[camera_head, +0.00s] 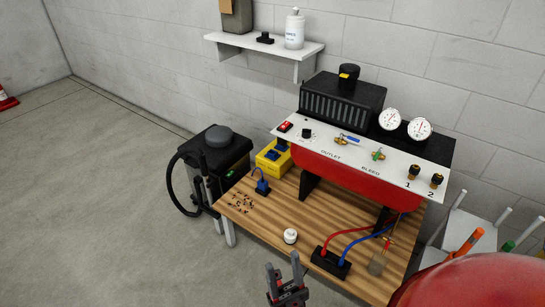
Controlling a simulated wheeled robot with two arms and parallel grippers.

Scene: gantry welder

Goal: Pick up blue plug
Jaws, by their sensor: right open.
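The blue plug (262,187) is on the left part of the wooden table (262,222), in front of a yellow box with blue sockets (273,157). A dark cord rises from the plug's top. It is too small to tell its exact tilt. My right gripper (283,263) is at the bottom middle, pointing up the picture, with its two fingers apart and nothing between them. It is in front of the table and well apart from the plug. My left gripper is not in view.
Small brown bits (240,202) lie left of the plug. A white round knob (290,236) and a black block (330,262) with red and blue hoses stand nearer. The red tank (345,177) with its panel fills the back. A black machine (222,150) stands left.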

